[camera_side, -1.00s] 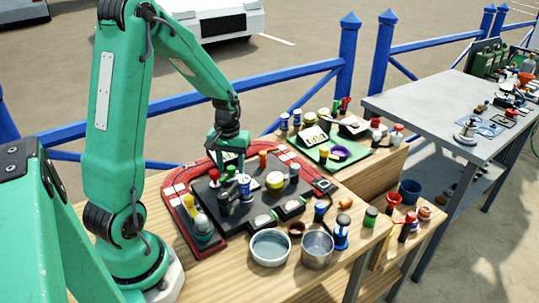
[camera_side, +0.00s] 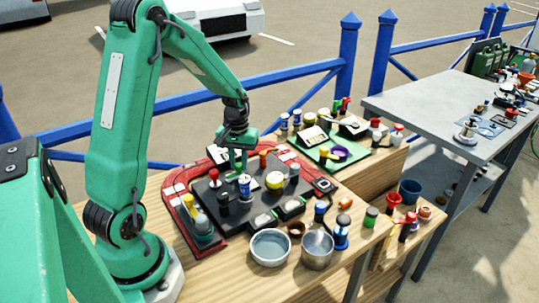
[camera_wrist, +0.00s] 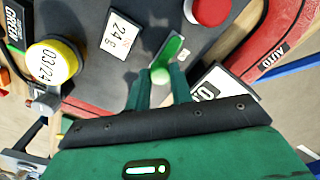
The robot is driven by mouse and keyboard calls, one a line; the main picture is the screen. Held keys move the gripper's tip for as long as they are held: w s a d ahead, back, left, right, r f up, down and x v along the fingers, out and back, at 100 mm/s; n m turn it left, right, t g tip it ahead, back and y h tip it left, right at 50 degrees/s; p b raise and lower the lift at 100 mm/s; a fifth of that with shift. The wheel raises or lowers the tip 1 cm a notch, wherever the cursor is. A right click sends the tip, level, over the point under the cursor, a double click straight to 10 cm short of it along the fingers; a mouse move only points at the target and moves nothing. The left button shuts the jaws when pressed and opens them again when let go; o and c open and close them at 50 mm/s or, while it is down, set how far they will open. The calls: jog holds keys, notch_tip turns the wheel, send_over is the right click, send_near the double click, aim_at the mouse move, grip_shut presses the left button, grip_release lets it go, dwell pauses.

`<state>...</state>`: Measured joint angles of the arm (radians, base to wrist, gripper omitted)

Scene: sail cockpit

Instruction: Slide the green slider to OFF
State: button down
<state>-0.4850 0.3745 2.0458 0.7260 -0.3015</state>
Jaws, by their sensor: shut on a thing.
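The green slider's round knob (camera_wrist: 160,76) sits between the two fingertips of my gripper (camera_wrist: 161,85) in the wrist view. My gripper is shut on it. A green slot (camera_wrist: 172,48) runs from the knob toward the top of the wrist view. A white label (camera_wrist: 212,88) beside the right finger shows an "O"; the rest of its word is hidden. In the side view my gripper (camera_side: 238,158) is down at the back of the dark panel (camera_side: 208,196), and the slider is hidden there.
A yellow round knob (camera_wrist: 52,62), a "24" card (camera_wrist: 120,36) and a red button (camera_wrist: 207,10) lie around the slot.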

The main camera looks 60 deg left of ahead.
aim_at(240, 164)
jog(key=shift+w, duration=0.25)
jog(key=c, duration=1.2)
grip_release()
jog(key=shift+r, duration=0.1)
jog(key=shift+r, duration=3.85)
jog(key=shift+d, duration=0.1)
